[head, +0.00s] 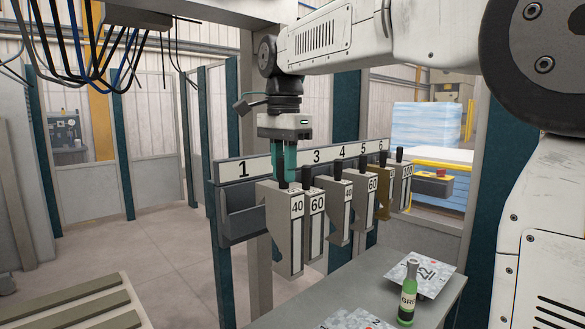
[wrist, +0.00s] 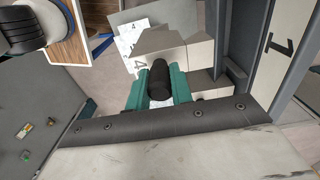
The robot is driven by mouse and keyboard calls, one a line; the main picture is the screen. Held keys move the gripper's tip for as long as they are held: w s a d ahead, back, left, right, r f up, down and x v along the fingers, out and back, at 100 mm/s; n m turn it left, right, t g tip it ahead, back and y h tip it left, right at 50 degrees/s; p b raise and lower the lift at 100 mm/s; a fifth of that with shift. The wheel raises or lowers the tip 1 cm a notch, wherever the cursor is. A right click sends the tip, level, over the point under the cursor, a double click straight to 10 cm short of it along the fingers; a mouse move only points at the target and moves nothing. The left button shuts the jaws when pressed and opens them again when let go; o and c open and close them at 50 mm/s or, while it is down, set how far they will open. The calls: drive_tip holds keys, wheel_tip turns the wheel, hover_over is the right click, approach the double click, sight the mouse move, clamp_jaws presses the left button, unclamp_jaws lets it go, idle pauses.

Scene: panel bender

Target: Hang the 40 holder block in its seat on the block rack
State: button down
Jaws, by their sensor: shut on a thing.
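My gripper (head: 284,180) has its teal fingers shut around the black knob of a light grey block labelled 40 (head: 291,245). This 40 block hangs upright below the fingers, in front of the block rack (head: 228,168), just right of the number 1 seat (head: 240,222), which is empty. I cannot tell whether it touches the rack. In the wrist view the fingers (wrist: 158,88) close on the black knob (wrist: 160,80), and the block's pale body (wrist: 155,42) shows beyond. The number 2 on the rack is hidden behind my gripper.
A 60 block (head: 315,225) stands close right of the held block. Further right hang another 40 block (head: 338,205), another 60 block (head: 364,195), a brown block (head: 384,192) and a 100 block (head: 404,190). A grey table (head: 385,275) below bears a green bottle (head: 407,300) and printed sheets (head: 422,275).

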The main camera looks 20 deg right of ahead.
sight(265, 182)
drive_tip(key=shift+w+a+f, duration=0.1)
drive_tip(key=shift+w+a, duration=0.2)
drive_tip(key=shift+w, duration=0.55)
drive_tip(key=shift+w+a+r, duration=0.1)
drive_tip(key=shift+w+a, duration=0.2)
drive_tip(key=shift+w, duration=0.6)
drive_tip(key=shift+w+a+f, duration=0.1)
drive_tip(key=shift+w+a, duration=0.2)
drive_tip(key=shift+w, duration=0.55)
drive_tip(key=shift+w+f, duration=0.1)
drive_tip(key=shift+w, duration=0.05)
drive_tip(key=shift+f, duration=0.3)
drive_tip(key=shift+w+f, duration=0.1)
drive_tip(key=shift+f, duration=0.7)
drive_tip(key=shift+w+a+f, duration=0.1)
drive_tip(key=shift+f, duration=0.6)
drive_tip(key=c, duration=1.1)
unclamp_jaws()
drive_tip(key=shift+c, duration=0.2)
